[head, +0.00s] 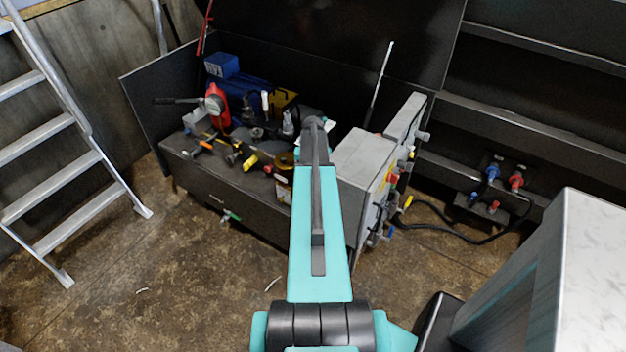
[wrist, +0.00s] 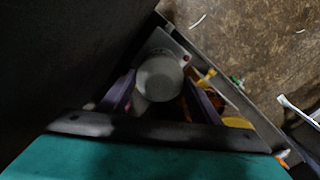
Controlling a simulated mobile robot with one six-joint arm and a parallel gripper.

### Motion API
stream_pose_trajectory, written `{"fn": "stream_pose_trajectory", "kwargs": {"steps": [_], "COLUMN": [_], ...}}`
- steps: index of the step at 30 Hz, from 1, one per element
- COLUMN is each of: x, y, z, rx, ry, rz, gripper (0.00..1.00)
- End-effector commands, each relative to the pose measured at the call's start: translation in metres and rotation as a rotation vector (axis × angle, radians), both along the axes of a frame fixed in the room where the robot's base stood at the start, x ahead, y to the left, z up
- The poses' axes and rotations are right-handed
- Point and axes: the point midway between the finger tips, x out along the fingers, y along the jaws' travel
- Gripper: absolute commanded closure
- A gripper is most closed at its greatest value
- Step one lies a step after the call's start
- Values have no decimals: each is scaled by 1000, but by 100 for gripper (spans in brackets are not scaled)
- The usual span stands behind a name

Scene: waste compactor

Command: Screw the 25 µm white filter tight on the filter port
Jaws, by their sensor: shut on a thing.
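In the wrist view a white round filter (wrist: 158,78) sits between the two dark fingers of my gripper (wrist: 161,86), seen end-on. My gripper is shut on it. Its 25 µm marking cannot be read. A grey plate with small dark marks (wrist: 163,45) shows just beyond the filter. The filter port is not visible, so I cannot tell whether the filter touches it or is threaded on. In the head view my teal arm reaches over the dark power-unit bench (head: 232,195) and hides my gripper and the filter.
A red-and-black hand pump (head: 216,105), a blue motor (head: 243,80) and several small fittings and tools crowd the bench. A grey control cabinet (head: 362,170) stands right of my arm. A ladder (head: 70,140) leans at left.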

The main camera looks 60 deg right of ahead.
Motion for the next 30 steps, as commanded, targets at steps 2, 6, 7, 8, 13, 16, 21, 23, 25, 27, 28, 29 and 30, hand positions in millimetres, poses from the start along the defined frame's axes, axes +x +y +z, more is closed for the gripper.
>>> {"fn": "stream_pose_trajectory", "kwargs": {"steps": [2, 6, 7, 8, 13, 16, 21, 23, 25, 27, 28, 29, 30], "x": [0, 0, 0, 0, 0, 0, 0, 0, 0, 0, 0, 0, 0], "y": [0, 0, 0, 0, 0, 0, 0, 0, 0, 0, 0, 0, 0], "z": [0, 0, 0, 0, 0, 0, 0, 0, 0, 0, 0, 0, 0], "rx": [-1, -1, -1, -1, -1, -1, 0, 0, 0, -1, -1, -1, -1], "ry": [0, 0, 0, 0, 0, 0, 0, 0, 0, -1, -1, -1, -1], "rz": [-17, -86, -105, -125, -234, -298, -401, -426, -443, -448, -449, -448, -448], "gripper": [69, 69, 69, 69, 69, 69, 69, 69, 69, 69, 69, 69, 69]}}
